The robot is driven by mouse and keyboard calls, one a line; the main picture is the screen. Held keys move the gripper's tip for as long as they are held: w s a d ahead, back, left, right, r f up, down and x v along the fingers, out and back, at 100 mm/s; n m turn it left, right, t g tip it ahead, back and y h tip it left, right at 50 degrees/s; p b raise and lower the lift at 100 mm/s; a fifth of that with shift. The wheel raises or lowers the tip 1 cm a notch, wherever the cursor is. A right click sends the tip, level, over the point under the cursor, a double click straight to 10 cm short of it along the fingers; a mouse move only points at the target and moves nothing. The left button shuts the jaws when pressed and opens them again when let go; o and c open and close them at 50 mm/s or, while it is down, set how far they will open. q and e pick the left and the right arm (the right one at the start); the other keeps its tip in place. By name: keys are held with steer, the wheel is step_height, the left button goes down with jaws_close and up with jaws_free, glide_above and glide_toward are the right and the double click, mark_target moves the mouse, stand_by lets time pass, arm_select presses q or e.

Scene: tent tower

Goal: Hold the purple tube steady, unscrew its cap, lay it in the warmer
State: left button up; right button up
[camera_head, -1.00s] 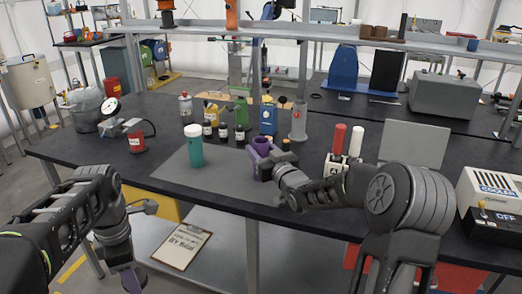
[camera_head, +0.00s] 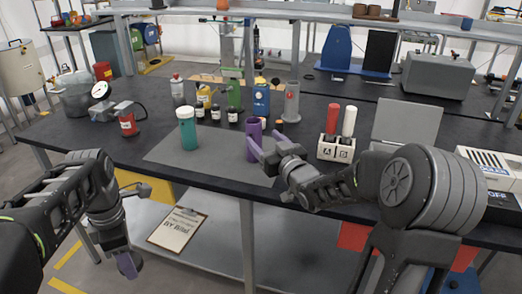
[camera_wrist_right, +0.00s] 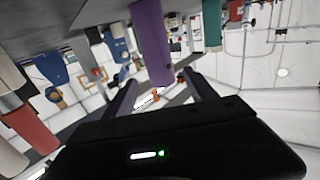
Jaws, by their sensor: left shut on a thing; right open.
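The purple tube (camera_head: 255,130) stands upright on the dark bench, at the right end of a grey mat. It also shows upside down in the right wrist view (camera_wrist_right: 151,40), between and beyond the fingers. My right gripper (camera_head: 266,151) is open, its fingers on the near side of the tube; contact cannot be told. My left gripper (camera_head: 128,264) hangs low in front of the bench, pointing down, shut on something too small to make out. I cannot tell whether the tube has its cap. I cannot tell surely which unit is the warmer.
A teal bottle with white lid (camera_head: 188,130) stands left on the mat (camera_head: 210,150). Several small bottles stand behind. A white A/B block (camera_head: 335,150) holds a red and a white tube. A grey panel (camera_head: 403,125) and a cooler (camera_head: 492,170) are at right.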

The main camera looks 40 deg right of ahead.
arm_select(q)
steer(key=shift+f, duration=0.2)
arm_select(e)
steer(key=s, duration=0.2)
steer(key=s+a, duration=0.1)
steer(key=s, duration=0.1)
steer(key=shift+s, duration=0.3)
steer(key=shift+f, duration=0.15)
